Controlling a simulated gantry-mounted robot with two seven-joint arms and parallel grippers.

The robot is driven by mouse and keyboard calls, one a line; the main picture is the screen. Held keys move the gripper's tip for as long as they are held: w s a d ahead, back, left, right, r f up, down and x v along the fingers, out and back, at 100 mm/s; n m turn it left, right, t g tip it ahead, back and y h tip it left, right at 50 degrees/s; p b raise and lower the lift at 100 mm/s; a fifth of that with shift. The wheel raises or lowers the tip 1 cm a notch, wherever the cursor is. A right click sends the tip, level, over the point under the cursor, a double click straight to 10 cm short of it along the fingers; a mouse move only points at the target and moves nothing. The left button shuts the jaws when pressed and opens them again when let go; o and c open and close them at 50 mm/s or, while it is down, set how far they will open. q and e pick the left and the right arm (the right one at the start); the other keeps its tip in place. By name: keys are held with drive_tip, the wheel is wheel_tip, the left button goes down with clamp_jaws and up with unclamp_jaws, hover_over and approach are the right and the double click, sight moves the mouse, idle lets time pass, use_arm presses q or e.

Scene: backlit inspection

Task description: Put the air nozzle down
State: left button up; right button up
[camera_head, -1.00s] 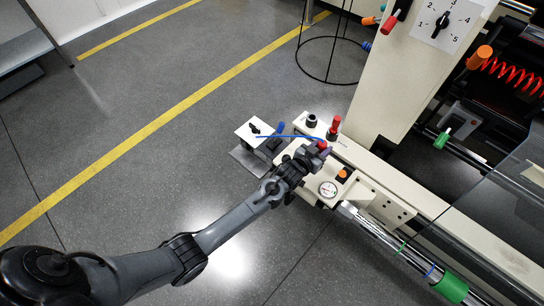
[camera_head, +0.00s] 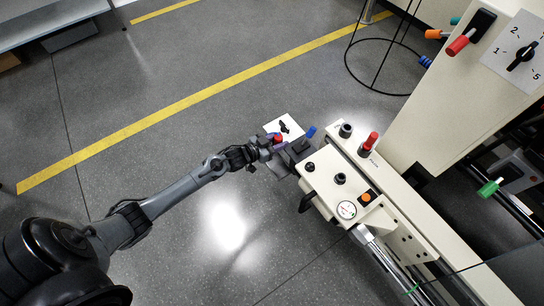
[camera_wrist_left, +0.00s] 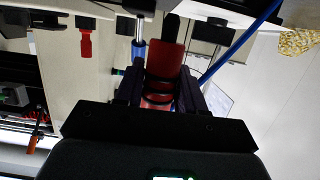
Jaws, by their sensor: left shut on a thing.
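The air nozzle, a red cylinder, is in my left gripper (camera_head: 272,141); its red end (camera_head: 278,137) shows at the fingertips in the head view. In the left wrist view the red nozzle (camera_wrist_left: 165,62) stands between the two dark fingers, which are closed on its sides. The gripper is at the left end of the cream machine console (camera_head: 335,190), close to a white dial plate (camera_head: 284,127). A blue hose (camera_wrist_left: 240,42) runs past the nozzle at the upper right of the wrist view. I cannot tell whether the nozzle touches anything below. My right gripper is out of view.
The console carries black knobs, a round gauge (camera_head: 346,210), an orange button (camera_head: 366,197) and an upright red handle (camera_head: 370,141). A blue handle (camera_head: 311,132) stands beside the dial plate. A black wire stand (camera_head: 380,90) is behind. Open floor lies left.

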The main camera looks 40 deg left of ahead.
use_arm(q)
drive_tip(key=b, duration=0.3)
hover_over(283, 153)
drive_tip(key=s, duration=0.4)
wheel_tip(283, 153, down, 6)
drive_tip(key=shift+w+a+f+b, duration=0.3)
drive_tip(key=shift+w+f+b, duration=0.1)
drive_tip(key=shift+f, duration=0.1)
wheel_tip(283, 153, down, 3)
drive_tip(key=shift+s+a+r+b, duration=0.1)
drive_tip(key=shift+b, duration=0.9)
drive_tip(key=shift+f, duration=0.35)
drive_tip(key=shift+f+b, duration=0.15)
drive_tip(key=shift+b, duration=0.15)
drive_tip(key=o, duration=1)
drive_tip(key=shift+o, duration=0.2)
